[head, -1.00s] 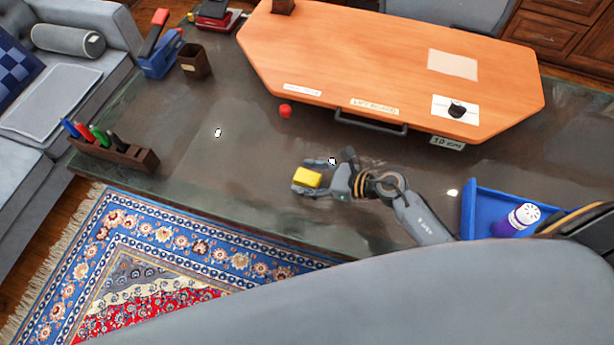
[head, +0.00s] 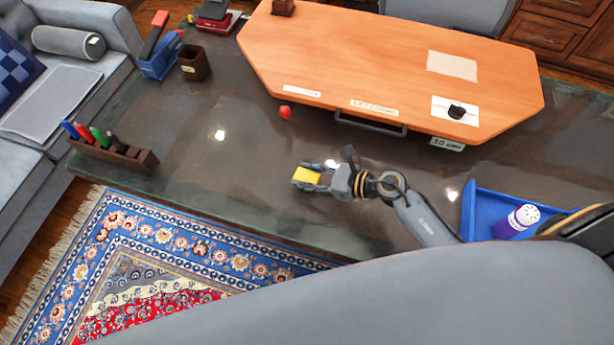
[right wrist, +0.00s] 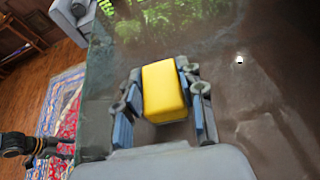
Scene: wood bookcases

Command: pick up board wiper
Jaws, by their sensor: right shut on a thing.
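The board wiper is a small yellow block (head: 307,175) near the front edge of the dark table. My right gripper (head: 308,178) reaches in from the right and is shut on it. In the right wrist view the yellow block (right wrist: 164,90) sits between the two fingers of the gripper (right wrist: 164,100), one on each side. Whether it touches the table cannot be told.
An orange board (head: 390,65) with a dark handle (head: 370,124) lies behind. A red piece (head: 285,112) sits before it. A pen holder (head: 112,154) stands at left, a blue tray (head: 480,215) with a purple-and-white bottle (head: 517,221) at right. The table left of the gripper is clear.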

